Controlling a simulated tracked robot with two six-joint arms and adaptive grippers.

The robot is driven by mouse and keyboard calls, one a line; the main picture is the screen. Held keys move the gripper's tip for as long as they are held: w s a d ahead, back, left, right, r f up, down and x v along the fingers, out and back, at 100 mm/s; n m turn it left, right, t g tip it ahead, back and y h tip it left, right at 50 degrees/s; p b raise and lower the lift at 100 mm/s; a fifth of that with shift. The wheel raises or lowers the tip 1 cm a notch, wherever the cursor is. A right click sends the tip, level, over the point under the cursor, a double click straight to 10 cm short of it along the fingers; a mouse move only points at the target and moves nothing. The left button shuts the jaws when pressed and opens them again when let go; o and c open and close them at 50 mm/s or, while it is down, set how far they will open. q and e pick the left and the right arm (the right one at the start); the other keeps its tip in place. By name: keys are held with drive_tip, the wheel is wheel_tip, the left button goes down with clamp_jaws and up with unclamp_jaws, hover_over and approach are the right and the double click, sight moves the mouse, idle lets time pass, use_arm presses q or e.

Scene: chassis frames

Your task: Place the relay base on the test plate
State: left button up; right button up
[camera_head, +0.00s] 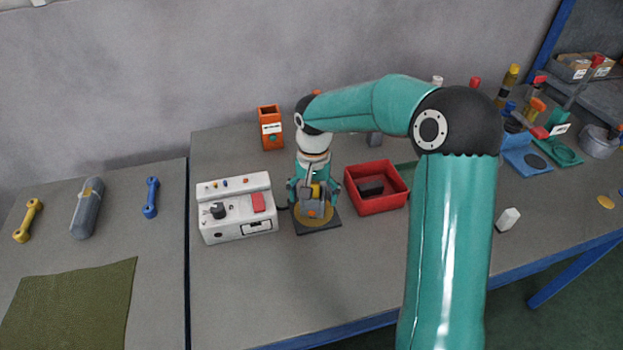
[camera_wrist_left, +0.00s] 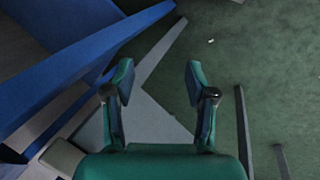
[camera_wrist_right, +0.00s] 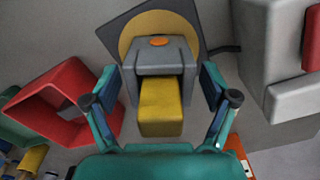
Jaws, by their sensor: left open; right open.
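A grey block with a yellow bar, which I take to be the relay base (camera_wrist_right: 163,68), stands on the yellow disc of a dark square plate, apparently the test plate (camera_wrist_right: 112,34). In the head view the block (camera_head: 314,200) is partly hidden by my gripper, and the plate (camera_head: 318,227) lies right of the white box. An orange spot shows at the block's far edge. My right gripper (camera_wrist_right: 160,84) is open, one finger on each side of the block, with visible gaps. My left gripper (camera_wrist_left: 159,80) is open and empty over the floor beside a blue table frame.
A white control box (camera_head: 238,222) stands close left of the plate. A red bin (camera_head: 376,207) holding a dark block (camera_head: 371,188) stands close right. An orange box (camera_head: 270,128) is behind. The table front is clear. My right arm hides part of the right side.

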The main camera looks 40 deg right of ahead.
wheel_tip(320, 180, up, 10)
drive_tip(key=shift+r, duration=0.9)
